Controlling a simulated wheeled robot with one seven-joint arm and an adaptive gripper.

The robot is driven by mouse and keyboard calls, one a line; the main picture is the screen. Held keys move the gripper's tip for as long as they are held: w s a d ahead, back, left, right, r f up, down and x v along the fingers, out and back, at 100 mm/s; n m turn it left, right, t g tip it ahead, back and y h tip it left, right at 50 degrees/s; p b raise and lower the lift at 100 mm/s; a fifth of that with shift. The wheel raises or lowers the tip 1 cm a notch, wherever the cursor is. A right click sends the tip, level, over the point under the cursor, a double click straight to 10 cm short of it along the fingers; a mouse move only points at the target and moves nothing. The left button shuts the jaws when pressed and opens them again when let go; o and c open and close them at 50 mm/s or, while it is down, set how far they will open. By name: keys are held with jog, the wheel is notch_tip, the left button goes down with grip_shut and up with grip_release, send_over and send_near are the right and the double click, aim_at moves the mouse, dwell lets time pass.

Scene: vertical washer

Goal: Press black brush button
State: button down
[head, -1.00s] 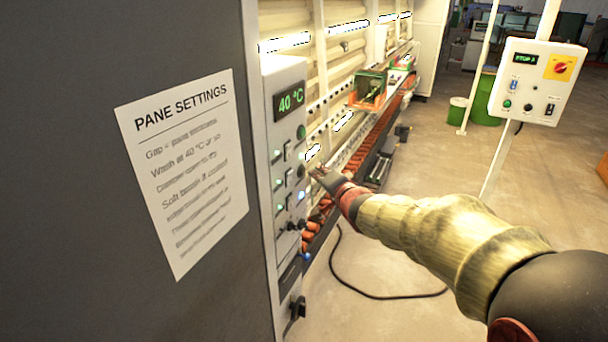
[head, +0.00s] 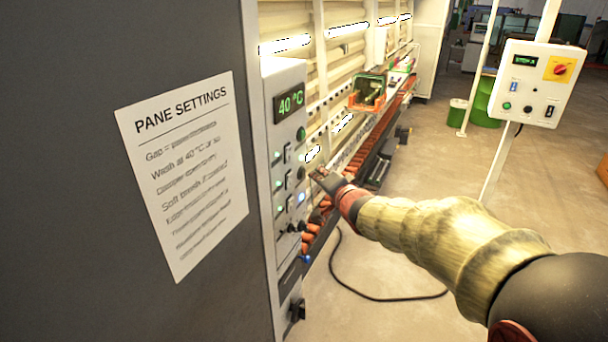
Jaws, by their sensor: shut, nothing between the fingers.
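The grey control panel (head: 286,76) stands on the near end of the washer, to the right of the dark side wall. A round black button (head: 301,173) sits in its right column, below a green round button (head: 301,134) and above a lit bluish-white button (head: 302,197). I cannot read any brush label on it. My gripper (head: 317,174) is shut and empty. Its tips are just right of the black button at about its height. I cannot tell whether they touch it.
A temperature display (head: 290,103) reads 40 °C. Rocker switches with green lights line the panel's left column. A "PANE SETTINGS" sheet (head: 184,170) hangs on the dark wall. A separate control box (head: 536,85) stands at right. A black cable (head: 380,297) lies on the floor.

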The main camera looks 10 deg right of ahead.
jog(key=shift+w+a, duration=0.1)
dwell(0.3)
jog(key=shift+w+a, duration=0.15)
jog(key=shift+a, duration=0.1)
jog(key=shift+w+a, duration=0.25)
jog(key=shift+a, duration=0.1)
dwell(0.8)
jog(key=shift+d, duration=0.1)
jog(key=shift+s+d+p, duration=0.5)
jog(key=shift+d+p, duration=0.05)
jog(key=shift+d, duration=0.05)
dwell(0.3)
jog(key=s+d+p, duration=0.1)
jog(key=d, duration=0.1)
jog(key=s+d+p, duration=0.2)
jog(key=shift+p, duration=0.3)
